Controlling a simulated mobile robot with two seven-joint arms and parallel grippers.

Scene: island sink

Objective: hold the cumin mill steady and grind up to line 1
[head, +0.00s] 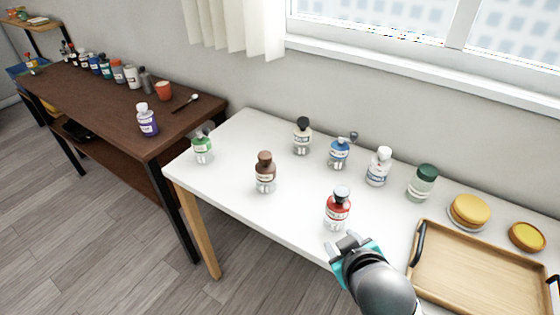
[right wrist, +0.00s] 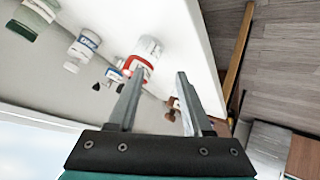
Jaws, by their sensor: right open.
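Several small spice mills stand upright on the white table; their labels are too small to read, so I cannot tell which is cumin. My open, empty right gripper (head: 346,243) is at the table's front edge, just in front of the red mill (head: 338,212) with a grey cap. In the right wrist view the red mill (right wrist: 139,66) shows beyond the open fingers (right wrist: 158,75), apart from them. A brown mill (head: 265,174), green mill (head: 202,149), blue mill (head: 339,153), white mill (head: 378,168), black-capped mill (head: 302,137) and dark-green-capped mill (head: 422,184) stand around. My left gripper is out of view.
A wooden tray (head: 480,272) with black handles lies at the right, with a yellow-lidded jar (head: 469,212) and a yellow dish (head: 527,236) behind it. A brown table (head: 110,108) at the left holds a purple bottle (head: 147,121), an orange cup (head: 164,91) and several bottles.

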